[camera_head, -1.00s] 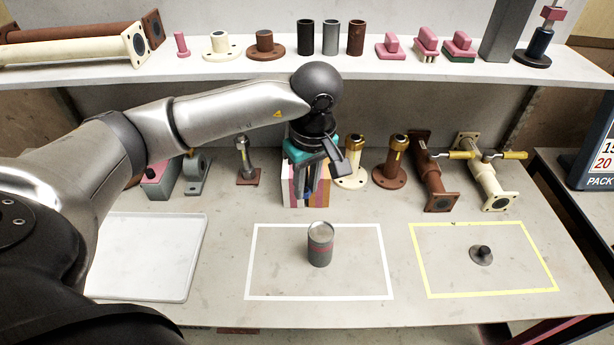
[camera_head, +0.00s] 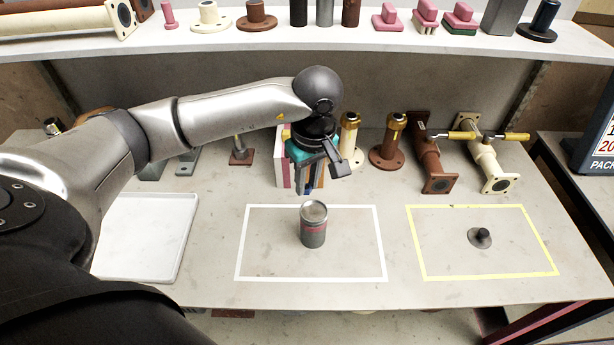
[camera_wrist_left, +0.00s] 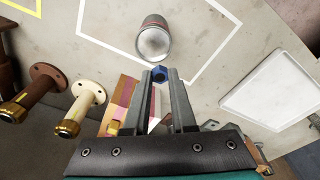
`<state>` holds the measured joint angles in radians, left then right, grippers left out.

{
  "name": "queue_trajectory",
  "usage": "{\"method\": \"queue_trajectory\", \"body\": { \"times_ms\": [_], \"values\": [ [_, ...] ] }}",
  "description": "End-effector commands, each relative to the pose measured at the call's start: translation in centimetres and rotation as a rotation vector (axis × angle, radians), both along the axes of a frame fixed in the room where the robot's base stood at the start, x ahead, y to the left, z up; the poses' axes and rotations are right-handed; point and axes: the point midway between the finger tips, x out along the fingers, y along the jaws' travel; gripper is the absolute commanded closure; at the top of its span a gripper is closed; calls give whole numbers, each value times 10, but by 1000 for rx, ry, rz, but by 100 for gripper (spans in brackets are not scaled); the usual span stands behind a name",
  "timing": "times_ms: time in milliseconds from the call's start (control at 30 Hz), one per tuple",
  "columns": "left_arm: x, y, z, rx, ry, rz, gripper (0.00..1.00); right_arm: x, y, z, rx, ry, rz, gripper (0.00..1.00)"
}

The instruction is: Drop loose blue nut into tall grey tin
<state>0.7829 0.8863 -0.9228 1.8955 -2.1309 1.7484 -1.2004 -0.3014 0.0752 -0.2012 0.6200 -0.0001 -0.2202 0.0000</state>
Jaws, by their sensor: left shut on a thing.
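The tall grey tin (camera_head: 312,236) with a reddish band stands upright inside the white outline on the bench. Its pale round top faces up, and it also shows in the left wrist view (camera_wrist_left: 152,25). My left gripper (camera_head: 312,188) is behind the tin in the head view, above the bench and apart from the tin. In the left wrist view, its fingertips (camera_wrist_left: 160,75) are shut on the blue nut (camera_wrist_left: 159,73), close to the tin's rim in the picture. The nut cannot be made out in the head view. My right gripper is not in view.
A striped box (camera_head: 284,170) stands just behind my left gripper. Flanged pipes (camera_head: 389,150) stand to its right. A white tray (camera_head: 140,275) lies left. A dark flanged part (camera_head: 480,238) sits inside the yellow outline. A loaded shelf (camera_head: 380,38) runs along the back.

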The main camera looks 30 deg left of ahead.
Motion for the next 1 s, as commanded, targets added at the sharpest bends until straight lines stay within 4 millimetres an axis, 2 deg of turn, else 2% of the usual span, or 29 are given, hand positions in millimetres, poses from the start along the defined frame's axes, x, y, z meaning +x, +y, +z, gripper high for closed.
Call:
{"method": "queue_trajectory", "body": {
  "times_ms": [167, 200, 500, 800, 867, 1000],
  "values": [
    [0, 0, 1, 0, -1, 0, 100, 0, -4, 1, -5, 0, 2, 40],
    [0, 0, 1, 0, -1, 0, 73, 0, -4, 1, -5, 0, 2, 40],
    [0, 0, 1, 0, -1, 0, 41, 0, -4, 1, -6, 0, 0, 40],
    [1, -1, 4, -1, -3, 0, 41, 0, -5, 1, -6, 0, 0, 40],
    [1, -2, 10, -3, -3, 0, 41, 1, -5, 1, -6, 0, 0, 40],
    [0, -4, 33, -1, -7, -2, 41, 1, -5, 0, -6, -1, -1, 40]
  ]
}}
